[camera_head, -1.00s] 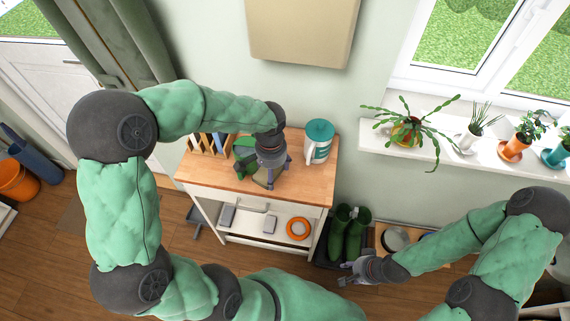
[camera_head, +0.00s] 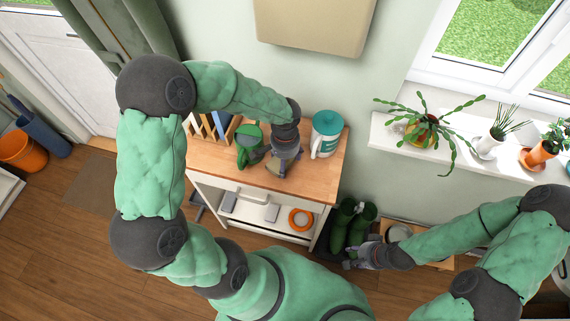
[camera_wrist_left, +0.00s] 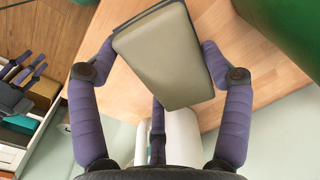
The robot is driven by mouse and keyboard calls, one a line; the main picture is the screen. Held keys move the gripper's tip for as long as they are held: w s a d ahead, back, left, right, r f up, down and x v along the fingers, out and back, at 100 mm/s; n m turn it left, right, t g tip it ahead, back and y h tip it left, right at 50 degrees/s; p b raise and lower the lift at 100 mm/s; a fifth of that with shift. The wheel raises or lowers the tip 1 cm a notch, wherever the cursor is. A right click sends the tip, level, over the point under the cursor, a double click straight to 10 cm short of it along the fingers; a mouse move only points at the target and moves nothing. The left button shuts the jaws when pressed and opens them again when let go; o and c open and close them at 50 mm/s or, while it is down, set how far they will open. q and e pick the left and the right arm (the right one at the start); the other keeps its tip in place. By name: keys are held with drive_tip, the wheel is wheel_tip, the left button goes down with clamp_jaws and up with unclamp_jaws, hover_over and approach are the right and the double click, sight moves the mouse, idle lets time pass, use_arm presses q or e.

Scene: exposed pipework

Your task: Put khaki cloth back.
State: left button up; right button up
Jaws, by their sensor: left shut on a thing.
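The khaki cloth (camera_wrist_left: 165,55) is a flat rectangular slab with a dark edge in the left wrist view. My left gripper (camera_wrist_left: 158,62) is shut on it, a finger at each side. In the head view my left gripper (camera_head: 284,163) reaches down over the wooden tabletop, between the green watering can and the white-and-teal mug. The cloth is mostly hidden there by the gripper. My right gripper (camera_head: 352,257) is empty, with its fingers apart, low in front of the green boots.
The wooden tabletop (camera_head: 310,187) holds a rack of upright books (camera_head: 212,127), a green watering can (camera_head: 249,143) and a lidded mug (camera_head: 326,134). An orange ring (camera_head: 300,219) lies on the shelf below. Green boots (camera_head: 351,225) stand right. Potted plants line the windowsill (camera_head: 400,139).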

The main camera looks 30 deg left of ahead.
use_arm(q)
drive_tip(key=shift+f, duration=1.2)
drive_tip(key=shift+w+f+b, duration=0.1)
drive_tip(key=shift+f+b, duration=0.05)
drive_tip(key=shift+b, duration=0.15)
drive_tip(key=o, duration=1)
wheel_tip(320, 180, up, 12)
drive_tip(key=p, duration=0.3)
drive_tip(key=shift+r, duration=0.2)
